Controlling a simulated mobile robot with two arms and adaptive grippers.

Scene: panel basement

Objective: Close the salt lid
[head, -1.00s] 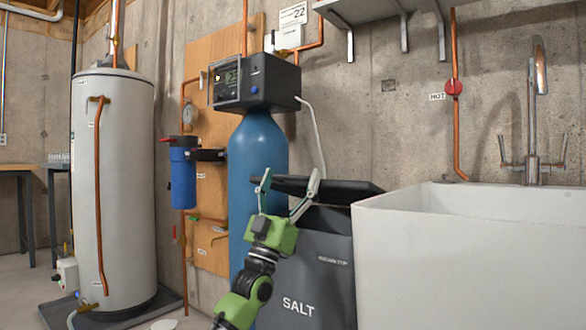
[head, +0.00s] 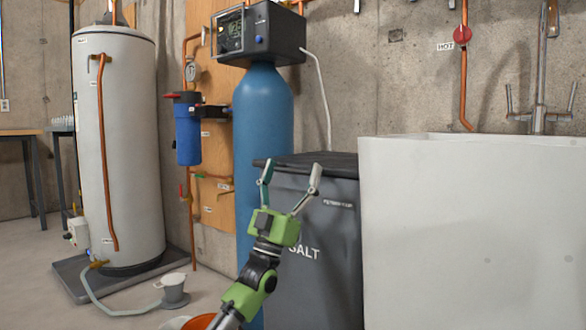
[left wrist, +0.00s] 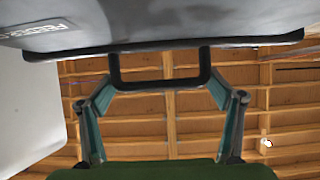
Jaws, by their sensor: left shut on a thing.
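The grey salt bin (head: 330,240) stands between the blue tank and the white sink, its SALT lettering partly behind my arm. Its dark lid (head: 325,161) lies flat over the top, with no gap visible from the head. My left gripper (head: 291,172) is at the lid's front edge. In the left wrist view, its fingers (left wrist: 162,88) are on either side of a black loop handle (left wrist: 160,86) below the lid's edge (left wrist: 250,43), shut on it. The handle is not clear in the head view. My right gripper is not in view.
The white sink (head: 470,240) stands close to the bin's right side. The blue tank (head: 262,150) is just left of it. A water heater (head: 118,150) stands further left. A grey cup-like container (head: 173,291) and an orange-rimmed one (head: 198,322) are on the floor.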

